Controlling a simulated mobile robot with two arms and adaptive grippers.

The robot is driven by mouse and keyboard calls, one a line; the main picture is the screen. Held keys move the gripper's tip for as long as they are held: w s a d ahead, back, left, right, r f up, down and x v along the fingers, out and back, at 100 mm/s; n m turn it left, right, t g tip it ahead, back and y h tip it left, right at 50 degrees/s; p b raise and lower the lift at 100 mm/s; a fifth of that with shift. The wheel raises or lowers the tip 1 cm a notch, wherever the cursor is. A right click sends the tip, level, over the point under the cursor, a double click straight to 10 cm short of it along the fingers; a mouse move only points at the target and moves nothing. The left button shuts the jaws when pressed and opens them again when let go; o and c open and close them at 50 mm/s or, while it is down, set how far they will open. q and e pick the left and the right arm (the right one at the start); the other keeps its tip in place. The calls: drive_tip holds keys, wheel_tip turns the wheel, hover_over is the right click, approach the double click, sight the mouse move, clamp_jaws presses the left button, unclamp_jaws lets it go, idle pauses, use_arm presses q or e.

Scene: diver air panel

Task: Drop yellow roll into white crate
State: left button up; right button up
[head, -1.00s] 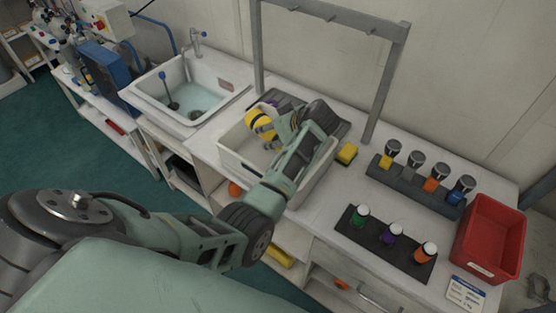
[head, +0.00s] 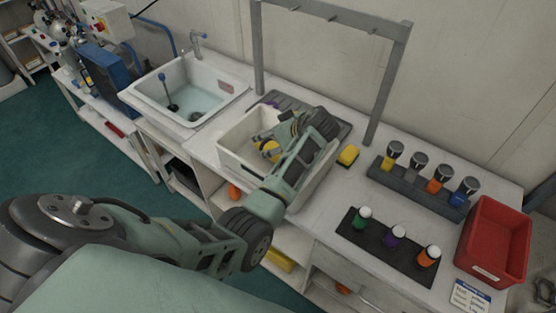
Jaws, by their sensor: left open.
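The white crate (head: 233,162) stands on the counter to the right of the sink. The yellow roll (head: 270,150) is inside the crate, low down, partly hidden by my left gripper. My left gripper (head: 264,141) is above the crate opening, open, with its fingers just over the roll and apart from it as far as I can tell. My left arm covers the right part of the crate. My right gripper is not in view.
A sink (head: 190,92) is left of the crate, and a grey frame (head: 388,80) stands behind it. A yellow sponge (head: 348,155) lies right of the crate. Farther right are a rack of capped bottles (head: 418,182), a dark mat (head: 372,240) with bottles and a red bin (head: 493,240).

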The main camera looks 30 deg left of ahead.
use_arm(q)
drive_tip(key=v, duration=1.2)
